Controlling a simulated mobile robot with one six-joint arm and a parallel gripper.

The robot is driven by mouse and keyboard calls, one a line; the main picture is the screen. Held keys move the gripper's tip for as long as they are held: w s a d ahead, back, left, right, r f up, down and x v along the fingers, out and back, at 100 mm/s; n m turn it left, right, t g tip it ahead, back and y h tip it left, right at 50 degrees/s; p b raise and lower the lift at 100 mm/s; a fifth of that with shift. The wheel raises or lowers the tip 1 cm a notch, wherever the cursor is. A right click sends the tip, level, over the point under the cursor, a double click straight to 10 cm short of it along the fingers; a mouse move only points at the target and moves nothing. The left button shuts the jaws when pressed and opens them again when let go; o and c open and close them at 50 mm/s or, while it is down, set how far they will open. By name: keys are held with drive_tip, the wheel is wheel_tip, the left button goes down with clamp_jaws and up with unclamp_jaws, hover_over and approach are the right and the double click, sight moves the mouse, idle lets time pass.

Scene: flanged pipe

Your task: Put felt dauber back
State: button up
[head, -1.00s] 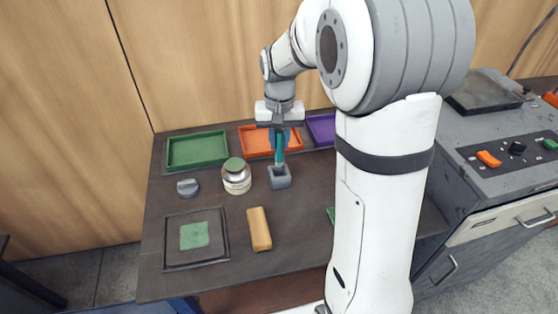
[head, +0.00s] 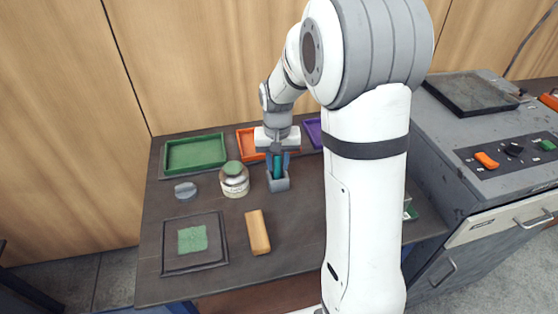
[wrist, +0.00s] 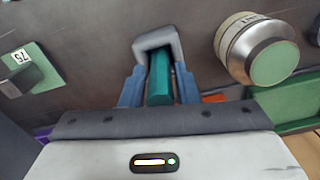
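The felt dauber, a teal stick (head: 278,166), stands upright with its lower end in the small grey holder (head: 279,184). In the wrist view the dauber (wrist: 160,80) runs into the grey holder (wrist: 158,42); its felt end is hidden inside. My gripper (head: 278,163) is above the holder, with one blue finger on each side of the dauber. In the wrist view my gripper (wrist: 160,85) is open, its fingers spread a little apart from the dauber.
A round jar with a green lid (head: 234,182) stands close left of the holder. A grey knob-like piece (head: 186,191), a wooden block (head: 257,232) and a dark plate with a green patch (head: 194,257) lie nearby. Green (head: 195,153), orange (head: 246,140) and purple (head: 314,131) trays line the back.

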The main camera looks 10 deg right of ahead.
drive_tip(key=shift+o, duration=1.4)
drive_tip(key=shift+r, duration=0.1)
wheel_tip(320, 180, up, 11)
drive_tip(key=shift+r, duration=0.35)
drive_tip(key=shift+s+r, duration=0.25)
drive_tip(key=shift+r, duration=0.05)
drive_tip(key=s+f+n+t, duration=0.1)
drive_tip(key=s+n+t, duration=0.1)
drive_tip(key=s, duration=1.8)
drive_tip(key=shift+s+d+f+t, duration=0.3)
drive_tip(key=shift+s+f, duration=0.05)
